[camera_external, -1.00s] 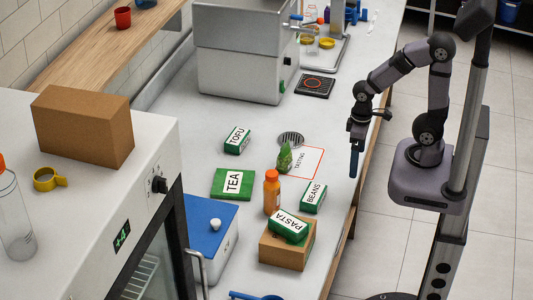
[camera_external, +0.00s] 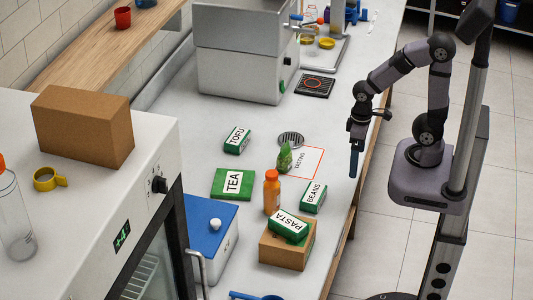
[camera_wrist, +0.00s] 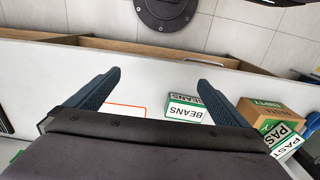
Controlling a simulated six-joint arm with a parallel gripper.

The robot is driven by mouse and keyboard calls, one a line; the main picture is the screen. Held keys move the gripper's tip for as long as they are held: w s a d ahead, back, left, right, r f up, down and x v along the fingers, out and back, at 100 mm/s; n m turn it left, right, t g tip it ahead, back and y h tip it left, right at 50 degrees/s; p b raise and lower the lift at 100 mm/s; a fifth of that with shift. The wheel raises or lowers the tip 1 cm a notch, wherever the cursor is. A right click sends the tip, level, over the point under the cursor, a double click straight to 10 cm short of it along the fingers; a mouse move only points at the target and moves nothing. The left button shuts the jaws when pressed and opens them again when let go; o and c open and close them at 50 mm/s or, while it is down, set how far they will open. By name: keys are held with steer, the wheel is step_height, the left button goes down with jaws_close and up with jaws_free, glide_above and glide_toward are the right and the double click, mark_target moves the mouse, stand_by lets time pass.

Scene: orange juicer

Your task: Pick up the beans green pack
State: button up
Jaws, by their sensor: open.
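The beans green pack (camera_external: 313,197) is a small green box with a white label reading BEANS. It lies on the white counter, right of an orange bottle (camera_external: 271,192). It also shows in the wrist view (camera_wrist: 186,108), near the right finger and partly between the fingers in the picture. My gripper (camera_external: 354,165) hangs fingers down at the counter's right edge, above and to the right of the pack and apart from it. In the wrist view my gripper (camera_wrist: 156,86) has its two blue fingers wide apart with nothing between them.
A pasta pack (camera_external: 289,226) sits on a cardboard box (camera_external: 286,253) in front of the beans. A tea pack (camera_external: 232,184), a tofu pack (camera_external: 237,140) and a green bottle (camera_external: 284,158) stand nearby. A red-outlined sheet (camera_external: 314,160) lies behind the beans.

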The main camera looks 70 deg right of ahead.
mark_target(318, 195)
stand_by(0.7)
